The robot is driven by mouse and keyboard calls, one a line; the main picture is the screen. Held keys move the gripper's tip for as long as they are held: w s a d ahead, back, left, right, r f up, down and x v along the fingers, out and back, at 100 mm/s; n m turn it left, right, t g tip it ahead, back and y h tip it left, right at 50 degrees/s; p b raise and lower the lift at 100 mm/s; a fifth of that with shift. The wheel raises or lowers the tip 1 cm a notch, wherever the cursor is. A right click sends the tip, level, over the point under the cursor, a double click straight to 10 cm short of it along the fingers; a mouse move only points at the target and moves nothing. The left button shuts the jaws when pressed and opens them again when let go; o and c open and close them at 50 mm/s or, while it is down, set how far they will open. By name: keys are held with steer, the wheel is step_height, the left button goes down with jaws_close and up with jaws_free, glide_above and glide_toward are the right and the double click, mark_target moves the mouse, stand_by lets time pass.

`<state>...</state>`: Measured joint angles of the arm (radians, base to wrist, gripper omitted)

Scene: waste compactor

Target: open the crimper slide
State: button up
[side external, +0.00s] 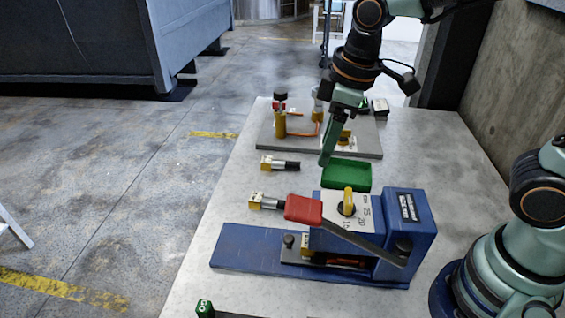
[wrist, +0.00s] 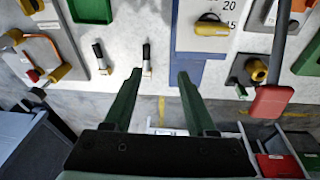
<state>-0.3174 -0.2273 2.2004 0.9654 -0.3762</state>
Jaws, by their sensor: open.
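The crimper (side external: 405,225) is a blue press on a blue base plate, with a yellow dial knob (side external: 348,201) on a numbered white face. Its red-tipped lever (side external: 303,209) slants across the front. Low at the front is a dark plate with a small black knob (side external: 289,241), which looks like the slide; the lever and housing partly hide it. In the wrist view the red lever grip (wrist: 270,102) and yellow dial (wrist: 211,27) lie right of my fingers. My gripper (wrist: 160,74) is open and empty. In the side view my gripper (side external: 327,161) is above the bench, behind the crimper.
A green tray (side external: 346,176) lies behind the crimper. Two brass-ended fittings (side external: 279,165) (side external: 267,202) lie on the bench to its left. A grey board (side external: 370,143) with valve parts and an orange hose is at the back. Bare bench (side external: 215,200) is free at left.

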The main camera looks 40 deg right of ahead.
mark_target(289, 238)
steer(key=a+f+n+g, duration=0.2)
steer(key=a+f+n, duration=0.4)
steer(key=a, duration=0.3)
steer(key=shift+h, duration=0.4)
steer(key=f, duration=1.1)
steer(key=shift+s+d+f, duration=0.15)
steer(key=shift+d+f, duration=0.05)
steer(key=shift+d, duration=0.1)
jaws_close()
steer(key=shift+r, duration=0.1)
